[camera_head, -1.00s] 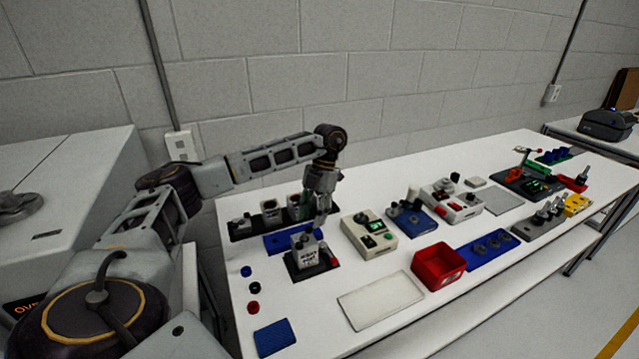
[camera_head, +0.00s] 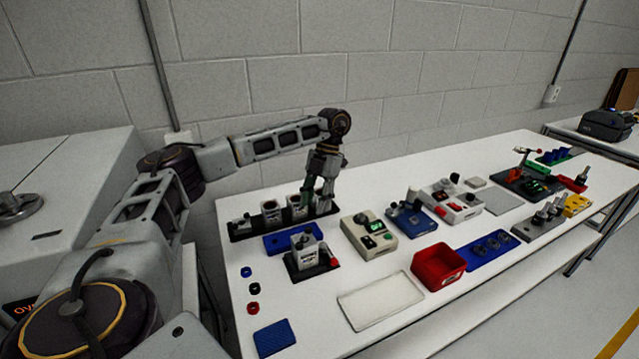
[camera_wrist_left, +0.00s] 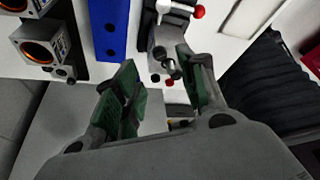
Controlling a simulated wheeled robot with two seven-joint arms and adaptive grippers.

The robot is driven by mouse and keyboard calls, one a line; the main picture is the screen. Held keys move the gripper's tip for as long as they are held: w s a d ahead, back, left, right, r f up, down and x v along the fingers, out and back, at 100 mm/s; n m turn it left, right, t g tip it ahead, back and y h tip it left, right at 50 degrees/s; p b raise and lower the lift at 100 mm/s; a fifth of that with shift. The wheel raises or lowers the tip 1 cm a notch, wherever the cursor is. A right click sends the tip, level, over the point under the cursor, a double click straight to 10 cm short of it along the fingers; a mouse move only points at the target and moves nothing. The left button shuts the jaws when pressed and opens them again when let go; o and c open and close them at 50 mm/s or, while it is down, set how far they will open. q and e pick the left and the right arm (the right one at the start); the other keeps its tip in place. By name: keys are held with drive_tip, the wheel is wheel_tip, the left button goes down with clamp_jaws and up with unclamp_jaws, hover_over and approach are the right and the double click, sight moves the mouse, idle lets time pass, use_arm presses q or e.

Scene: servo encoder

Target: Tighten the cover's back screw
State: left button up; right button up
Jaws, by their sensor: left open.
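The grey servo unit (camera_head: 306,246) with lettering on its side sits in a black fixture (camera_head: 296,275) with a red-tipped lever (camera_head: 333,262). In the left wrist view the servo unit (camera_wrist_left: 166,38) shows from above, with a round metal-and-dark part (camera_wrist_left: 171,66) at its near end. I cannot tell the cover's back screw apart. My left gripper (camera_head: 320,206) is open and empty, above and behind the fixture near the rack's right end. In the left wrist view its green-padded fingers (camera_wrist_left: 157,57) stand apart, either side of the servo's near end in the picture. My right gripper is out of view.
A black rack (camera_head: 241,236) of motors stands behind, with a blue strip (camera_head: 277,245) before it. A beige control box (camera_head: 368,238), red bin (camera_head: 438,266) and white tray (camera_head: 380,301) lie right and front. Small rings (camera_head: 253,288) lie left.

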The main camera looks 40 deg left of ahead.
use_arm(q)
drive_tip(key=shift+v, duration=2.6)
drive_tip(key=shift+r, duration=0.1)
